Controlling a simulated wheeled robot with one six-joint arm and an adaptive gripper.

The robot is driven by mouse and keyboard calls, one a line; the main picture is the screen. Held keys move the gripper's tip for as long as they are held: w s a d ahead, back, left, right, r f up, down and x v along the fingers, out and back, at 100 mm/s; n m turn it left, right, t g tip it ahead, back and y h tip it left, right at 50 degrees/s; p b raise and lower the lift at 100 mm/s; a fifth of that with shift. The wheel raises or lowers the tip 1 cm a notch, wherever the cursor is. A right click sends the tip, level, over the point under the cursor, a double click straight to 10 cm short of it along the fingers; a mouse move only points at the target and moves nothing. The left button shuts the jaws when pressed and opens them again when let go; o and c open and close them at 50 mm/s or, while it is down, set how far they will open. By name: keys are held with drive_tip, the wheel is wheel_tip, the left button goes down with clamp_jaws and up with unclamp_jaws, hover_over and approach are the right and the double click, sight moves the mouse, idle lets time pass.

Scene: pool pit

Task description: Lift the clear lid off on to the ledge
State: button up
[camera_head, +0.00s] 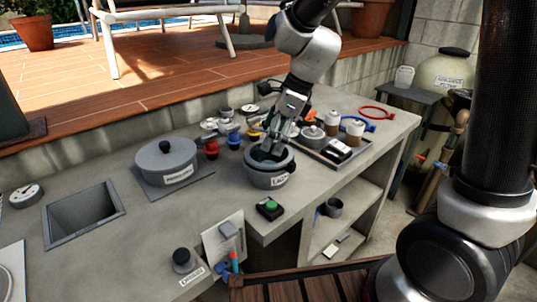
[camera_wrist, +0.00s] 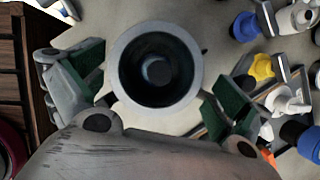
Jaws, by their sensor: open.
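A grey round pot (camera_head: 270,179) with a label on its front stands on the concrete counter near the middle. In the wrist view its pale rim (camera_wrist: 115,72) rings a dark interior. A small grey round piece (camera_wrist: 157,70) shows at the centre; I cannot tell whether it is a knob on a clear lid or something inside. No clear lid edge can be made out. My gripper (camera_head: 272,149) points down over the pot. In the wrist view its green-padded fingers are spread on either side of the rim, with nothing between them gripped.
A lidded grey pot (camera_head: 166,158) stands on a square pad to the left. Red and blue knobs (camera_head: 235,141) and several small fittings lie behind. A tray (camera_head: 320,150) with jars is at right. A green button box (camera_head: 270,207) sits in front. A wood-edged raised deck (camera_head: 110,103) runs behind.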

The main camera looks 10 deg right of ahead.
drive_tip(key=x, duration=0.2)
drive_tip(key=shift+f, duration=0.3)
drive_tip(key=shift+s, duration=0.1)
drive_tip(key=c, duration=1.5)
drive_tip(key=shift+o, duration=0.2)
